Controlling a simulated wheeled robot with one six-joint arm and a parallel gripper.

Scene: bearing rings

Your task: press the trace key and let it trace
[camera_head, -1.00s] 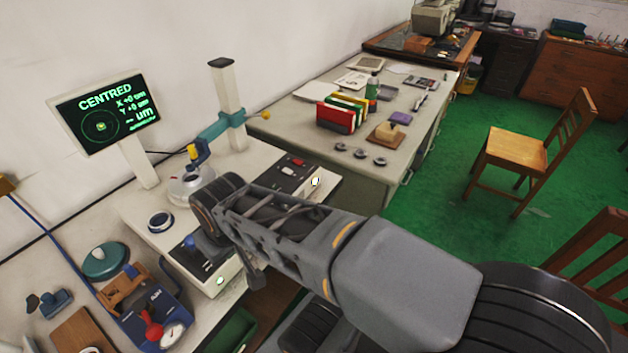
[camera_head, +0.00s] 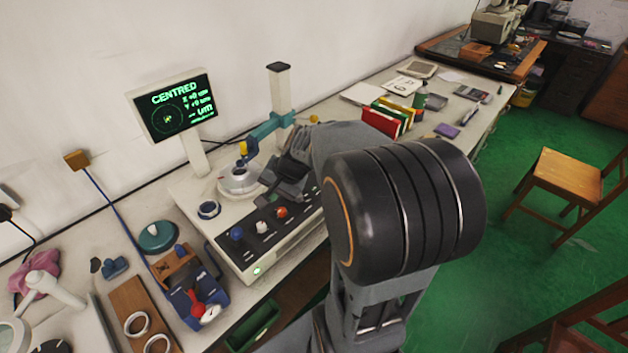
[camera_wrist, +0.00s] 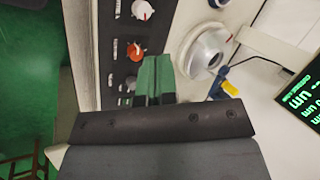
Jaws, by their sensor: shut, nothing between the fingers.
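The grey instrument's front panel (camera_head: 262,229) carries a blue knob (camera_head: 236,233), an orange knob (camera_head: 282,211) and small keys; I cannot read which is the trace key. The orange knob also shows in the wrist view (camera_wrist: 136,50), beside a white knob (camera_wrist: 142,10). My gripper (camera_wrist: 153,75) is shut and empty, its green fingers over the panel beside the orange knob. Whether it touches a key is hidden. A silver round stage (camera_wrist: 205,50) stands to its right, by the blue and yellow probe (camera_wrist: 228,88). The display (camera_head: 177,106) reads CENTRED, X +0, Y +0, with a dash before um.
A teal-armed column (camera_head: 280,95) rises behind the stage. A dark ring (camera_head: 208,209) lies on the instrument's left top. A blue gauge fixture (camera_head: 200,295) and a wooden board with rings (camera_head: 130,310) stand left. Coloured binders (camera_head: 390,115) stand on the bench beyond my arm.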

